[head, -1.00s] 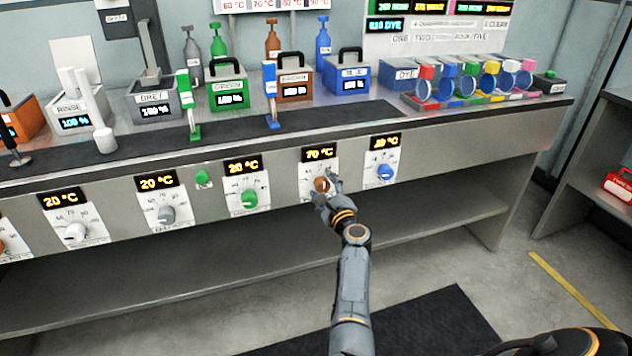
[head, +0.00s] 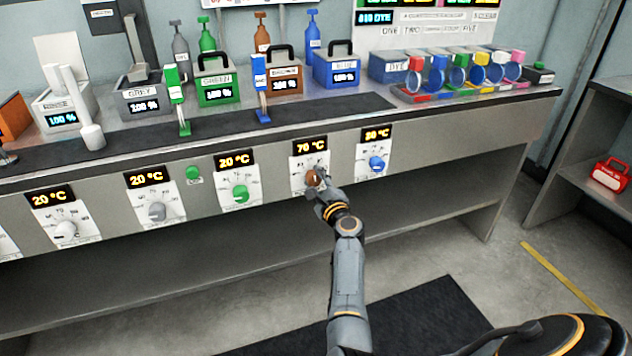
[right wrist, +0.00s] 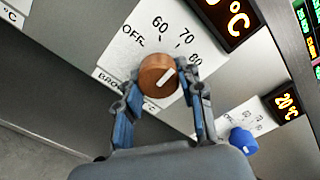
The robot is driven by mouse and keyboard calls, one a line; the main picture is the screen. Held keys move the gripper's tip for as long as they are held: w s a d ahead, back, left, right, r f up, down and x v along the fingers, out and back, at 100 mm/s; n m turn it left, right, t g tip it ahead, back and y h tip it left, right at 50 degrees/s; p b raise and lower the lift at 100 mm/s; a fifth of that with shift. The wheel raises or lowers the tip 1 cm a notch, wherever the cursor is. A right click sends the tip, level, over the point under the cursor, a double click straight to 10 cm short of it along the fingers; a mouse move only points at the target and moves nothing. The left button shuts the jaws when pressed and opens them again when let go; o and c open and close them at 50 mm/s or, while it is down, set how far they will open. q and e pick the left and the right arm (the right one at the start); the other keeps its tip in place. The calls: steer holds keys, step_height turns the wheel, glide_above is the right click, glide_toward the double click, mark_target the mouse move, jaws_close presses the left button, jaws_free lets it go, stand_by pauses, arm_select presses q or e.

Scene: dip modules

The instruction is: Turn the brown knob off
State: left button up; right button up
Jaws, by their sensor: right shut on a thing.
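The brown knob (head: 312,178) is on its white dial plate on the front panel, under a display reading 70 °C. In the right wrist view the brown knob (right wrist: 158,74) shows a white pointer line slanting up and right, toward the 70 and 80 side and away from the OFF mark. My right gripper (head: 318,184) is shut on the knob. In the right wrist view its fingers (right wrist: 160,90) sit on either side of the knob. My left gripper is not in view.
A blue knob (head: 376,163) is right of the brown one, and a green knob (head: 240,194) is left of it. A green button (head: 193,173) sits farther left. The bench top above holds dye boxes and levers. The shelf below is clear.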

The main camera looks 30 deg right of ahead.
steer(key=shift+n, duration=0.8)
steer(key=n+b, duration=0.1)
steer(key=n, duration=0.1)
steer(key=shift+n, duration=0.3)
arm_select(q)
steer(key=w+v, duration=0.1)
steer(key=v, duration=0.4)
arm_select(e)
steer(key=shift+r+n, duration=0.15)
steer(key=shift+n, duration=1.75)
steer(key=shift+r+n, duration=0.1)
steer(key=shift+n, duration=0.3)
steer(key=n+p, duration=0.2)
steer(key=n, duration=0.3)
steer(key=shift+a+r, duration=0.1)
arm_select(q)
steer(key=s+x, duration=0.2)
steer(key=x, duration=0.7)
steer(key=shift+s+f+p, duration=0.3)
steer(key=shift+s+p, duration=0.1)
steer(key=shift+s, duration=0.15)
arm_select(e)
steer(key=shift+n, duration=0.8)
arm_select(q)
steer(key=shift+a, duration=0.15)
